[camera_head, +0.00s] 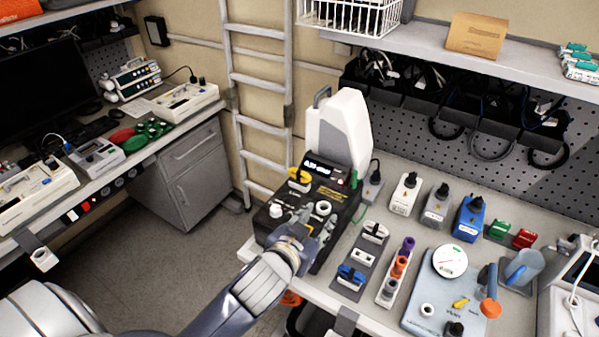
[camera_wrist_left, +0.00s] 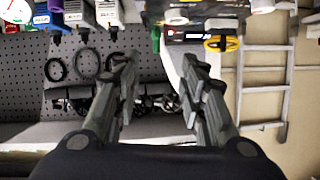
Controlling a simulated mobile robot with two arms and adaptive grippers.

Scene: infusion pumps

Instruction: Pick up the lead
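Several things could be the lead, and I cannot tell which is meant. Black plugs stand in a white block (camera_head: 403,198), a grey block (camera_head: 437,208) and a blue block (camera_head: 469,222) on the bench. A dark cable loop (camera_head: 491,144) hangs under the shelf. My right gripper is out of view.
Coloured connectors (camera_head: 400,266) and a blue-grey gauge box (camera_head: 440,307) crowd the bench right of the gripper. A shelf with black bins (camera_head: 438,92) overhangs the back. A ladder (camera_head: 262,87) stands behind left, with open floor (camera_head: 150,258) below it.

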